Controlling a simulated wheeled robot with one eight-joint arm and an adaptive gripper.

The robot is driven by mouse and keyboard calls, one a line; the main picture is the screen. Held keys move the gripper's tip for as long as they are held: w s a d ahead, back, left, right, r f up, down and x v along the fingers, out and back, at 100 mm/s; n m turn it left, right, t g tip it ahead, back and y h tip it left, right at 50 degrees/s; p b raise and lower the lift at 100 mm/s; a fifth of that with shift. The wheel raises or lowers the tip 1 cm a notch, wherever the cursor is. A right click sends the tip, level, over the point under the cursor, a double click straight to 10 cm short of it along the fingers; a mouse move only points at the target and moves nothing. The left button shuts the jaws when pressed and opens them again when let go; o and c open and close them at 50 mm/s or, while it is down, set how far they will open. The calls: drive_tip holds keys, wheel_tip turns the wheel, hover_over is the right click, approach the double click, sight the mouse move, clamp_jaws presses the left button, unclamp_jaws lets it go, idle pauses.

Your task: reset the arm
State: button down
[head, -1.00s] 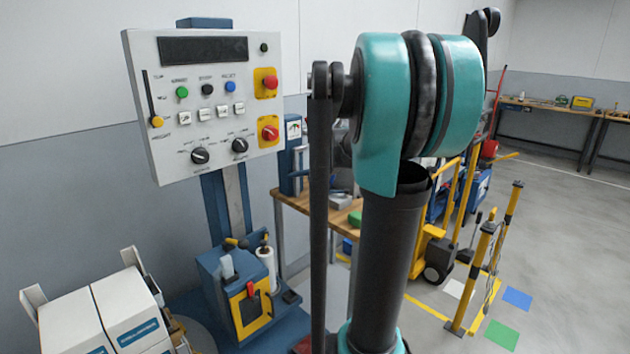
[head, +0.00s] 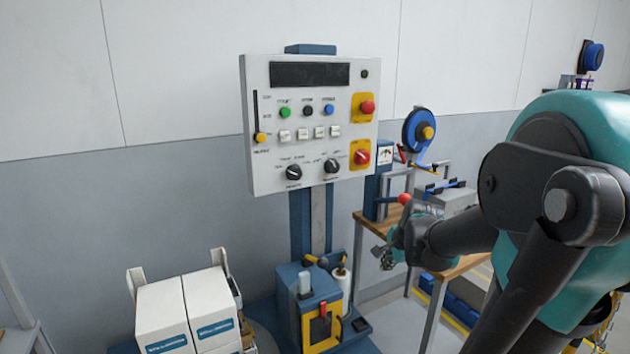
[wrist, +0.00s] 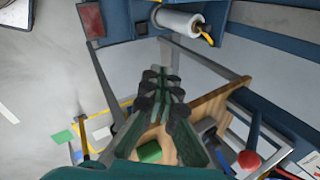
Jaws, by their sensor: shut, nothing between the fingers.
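My gripper (wrist: 157,78) is shut and empty in the wrist view, its dark fingertips together in the middle of the picture. In the head view my gripper (head: 383,257) is small and partly lost in front of the wooden workbench (head: 455,268), right of the control panel and below it. My arm comes in from the right side with its elbow large and near the camera. The workbench (wrist: 207,108) shows beneath the fingers in the wrist view, with a green block (wrist: 148,152) on it.
The control panel (head: 262,165) stands on a blue post, with a blue machine (head: 290,290) and a white roll (head: 340,275) below. The white roll (wrist: 180,22) also shows in the wrist view. White boxes (head: 162,312) stand at lower left. A blue reel (head: 420,130) stands behind the workbench.

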drive_tip(key=s+f+n+g, duration=0.1)
drive_tip(key=s+f+n, duration=0.3)
drive_tip(key=s+n, duration=0.3)
drive_tip(key=s+a+f+n+h, duration=0.1)
drive_tip(key=s+f+n, duration=0.4)
drive_tip(key=s+n, duration=0.3)
drive_tip(key=shift+a+f+n+g, duration=0.25)
drive_tip(key=shift+a+n+g, duration=0.05)
drive_tip(key=shift+g, duration=0.1)
drive_tip(key=shift+s, duration=0.1)
